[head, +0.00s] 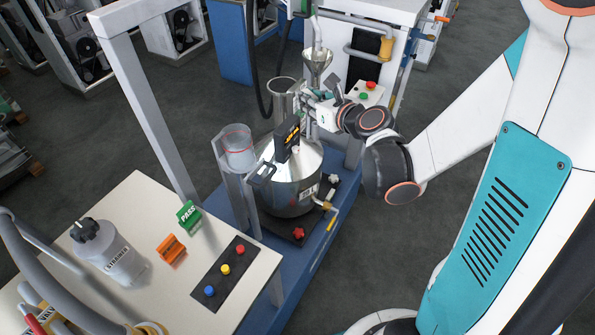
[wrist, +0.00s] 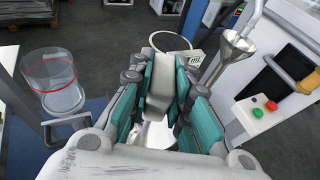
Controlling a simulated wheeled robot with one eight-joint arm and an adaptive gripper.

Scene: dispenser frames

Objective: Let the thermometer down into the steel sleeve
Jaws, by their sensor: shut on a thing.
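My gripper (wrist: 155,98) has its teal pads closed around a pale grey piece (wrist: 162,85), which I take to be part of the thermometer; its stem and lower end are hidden. In the head view my gripper (head: 312,97) is small, beside and in front of the steel sleeve (head: 281,93), an upright open-topped cylinder behind the pot. In the wrist view a round rim (wrist: 187,40), seemingly the sleeve's, shows just beyond the fingertips. I cannot tell whether the held piece is over the opening or touching it.
A steel pot (head: 292,185) with a black, orange-marked block (head: 287,140) on its lid stands close below. A clear beaker (head: 236,147) is left of it. A steel funnel (head: 318,62) hangs behind my gripper. A button box (head: 366,94) is to the right.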

